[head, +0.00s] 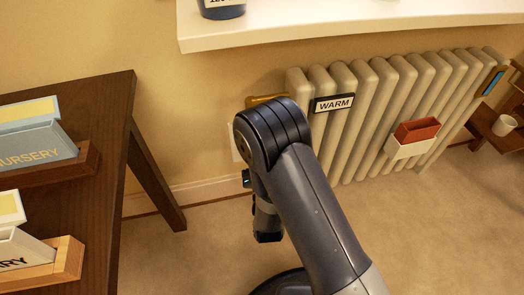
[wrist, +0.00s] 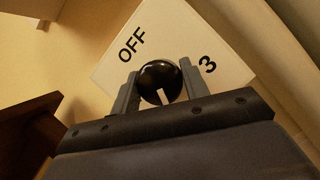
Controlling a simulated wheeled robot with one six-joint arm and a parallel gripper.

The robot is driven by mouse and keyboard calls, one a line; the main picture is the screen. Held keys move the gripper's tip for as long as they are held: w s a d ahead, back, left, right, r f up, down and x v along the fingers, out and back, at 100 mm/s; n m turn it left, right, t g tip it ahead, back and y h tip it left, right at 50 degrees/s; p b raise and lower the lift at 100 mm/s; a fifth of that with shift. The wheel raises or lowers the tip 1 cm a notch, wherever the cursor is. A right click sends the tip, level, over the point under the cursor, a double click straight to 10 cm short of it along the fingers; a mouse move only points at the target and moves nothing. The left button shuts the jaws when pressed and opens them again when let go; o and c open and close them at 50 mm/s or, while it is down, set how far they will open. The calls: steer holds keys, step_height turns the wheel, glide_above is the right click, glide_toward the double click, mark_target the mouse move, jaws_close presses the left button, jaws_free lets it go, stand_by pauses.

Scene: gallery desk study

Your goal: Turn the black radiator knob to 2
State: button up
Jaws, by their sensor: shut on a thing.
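The black radiator knob (wrist: 160,78) is round and glossy, with a white pointer mark on it. It sits on a white dial plate (wrist: 172,32) that reads OFF at upper left and 3 at right in the wrist view. The pointer mark points down in that picture, towards my gripper, at neither visible label. The lower part of the plate is hidden behind my gripper, and no 2 shows. My gripper (wrist: 159,88) is shut on the knob, one finger on each side. In the head view my arm hides the knob and most of the plate.
A cream radiator (head: 365,105) with a WARM sign (head: 332,103) and a white-and-red holder (head: 412,140) stands right of my arm. A white shelf (head: 300,25) overhangs above. A dark wooden table (head: 95,185) with labelled boxes is at left. Carpet between is clear.

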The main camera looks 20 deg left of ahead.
steer(key=shift+a+n, duration=0.1)
steer(key=shift+n, duration=0.3)
steer(key=o, duration=1)
steer(key=shift+c, duration=0.2)
steer(key=shift+f, duration=0.1)
